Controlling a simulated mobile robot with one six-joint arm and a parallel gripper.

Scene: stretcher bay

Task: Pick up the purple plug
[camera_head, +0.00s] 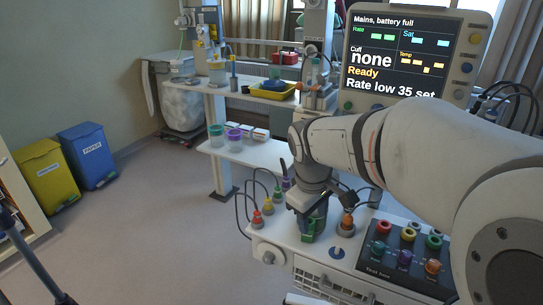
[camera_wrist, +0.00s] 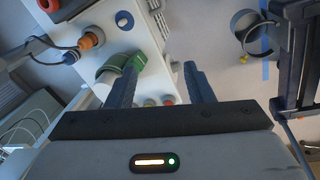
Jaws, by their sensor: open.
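The purple plug (camera_head: 286,183) is at the far end of a row of cabled plugs on the left side of the white unit in the head view. It is small there and partly hidden by my gripper (camera_head: 314,203). I cannot make it out in the wrist view. My gripper (camera_wrist: 160,82) is open, with its two dark fingers apart and nothing held between them. It is over the unit's top, right of the plug row in the head view. A green block (camera_head: 313,228) stands just below it and shows beside the left finger in the wrist view (camera_wrist: 123,62).
A red plug (camera_head: 257,219), a yellow plug (camera_head: 268,207) and a green plug (camera_head: 277,195) share the row, their cables looping left. An orange plug (camera_head: 346,226) and a dark test box (camera_head: 385,263) with coloured sockets are on the right. The monitor (camera_head: 410,55) stands behind.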

